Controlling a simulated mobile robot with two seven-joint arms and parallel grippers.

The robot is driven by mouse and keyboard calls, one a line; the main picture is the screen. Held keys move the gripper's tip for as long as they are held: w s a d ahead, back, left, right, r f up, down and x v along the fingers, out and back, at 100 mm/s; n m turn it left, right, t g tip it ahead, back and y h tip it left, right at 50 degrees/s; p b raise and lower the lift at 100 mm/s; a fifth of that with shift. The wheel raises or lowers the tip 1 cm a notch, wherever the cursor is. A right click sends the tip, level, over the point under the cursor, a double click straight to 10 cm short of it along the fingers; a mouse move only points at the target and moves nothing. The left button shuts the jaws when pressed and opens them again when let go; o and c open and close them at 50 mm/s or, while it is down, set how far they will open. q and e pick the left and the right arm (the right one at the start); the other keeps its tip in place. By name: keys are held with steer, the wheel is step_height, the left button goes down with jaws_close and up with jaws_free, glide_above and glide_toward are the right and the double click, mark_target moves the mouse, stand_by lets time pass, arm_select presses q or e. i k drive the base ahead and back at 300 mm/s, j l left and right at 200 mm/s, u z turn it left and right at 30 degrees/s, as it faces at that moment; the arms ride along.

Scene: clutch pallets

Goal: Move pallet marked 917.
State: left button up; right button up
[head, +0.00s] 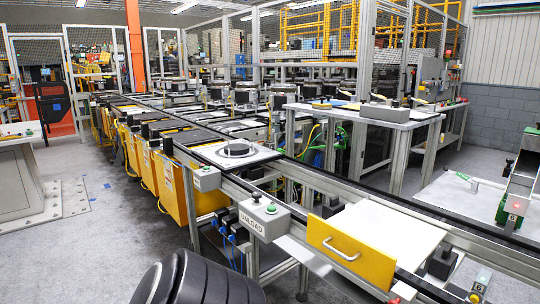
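A light, flat pallet (263,158) carrying a round metal clutch disc (237,149) sits on the conveyor in the middle of the view. Several similar pallets and round parts stand farther back along the line, small in the picture. I cannot read the number 917 on any of them, so I cannot tell which pallet is so marked. Neither of my grippers is in view.
The conveyor (425,215) runs from the far left to the near right. A grey UNLOAD button box (264,218) and a yellow panel with a handle (350,250) stand at its near side. A grey table (365,114) stands behind it. Floor is clear at left (125,245).

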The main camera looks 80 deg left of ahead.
mark_target(228, 158)
steer(key=u, duration=3.2)
steer(key=i+j+u, duration=0.1)
steer(key=i+u, duration=0.5)
steer(key=i, duration=3.5)
steer(key=j, duration=0.1)
